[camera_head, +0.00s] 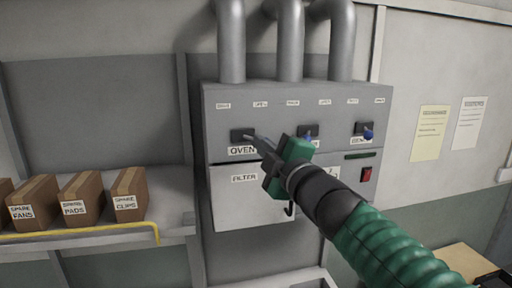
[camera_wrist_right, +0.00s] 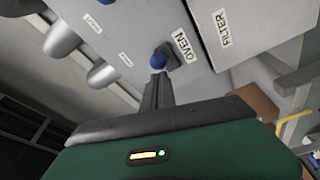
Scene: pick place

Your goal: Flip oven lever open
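The oven lever's dark mount (camera_head: 240,134) is on the upper left of the grey panel, above the OVEN label (camera_head: 241,151). In the right wrist view its blue knob (camera_wrist_right: 158,60) sits right at my fingertips. My right gripper (camera_head: 255,142) reaches in from the lower right, pointing at this lever. In the right wrist view its fingers (camera_wrist_right: 157,82) are close together, with the knob at their tips; I cannot tell whether they pinch it. In the head view the gripper hides the knob. My left gripper is not in view.
Two more blue-knobbed levers stand to the right, the middle one (camera_head: 308,134) partly behind my gripper and the right one (camera_head: 367,132). Below are a FILTER door (camera_head: 235,205) and a red switch (camera_head: 366,174). Boxes (camera_head: 82,196) sit on a yellow-edged shelf (camera_head: 170,231) at left.

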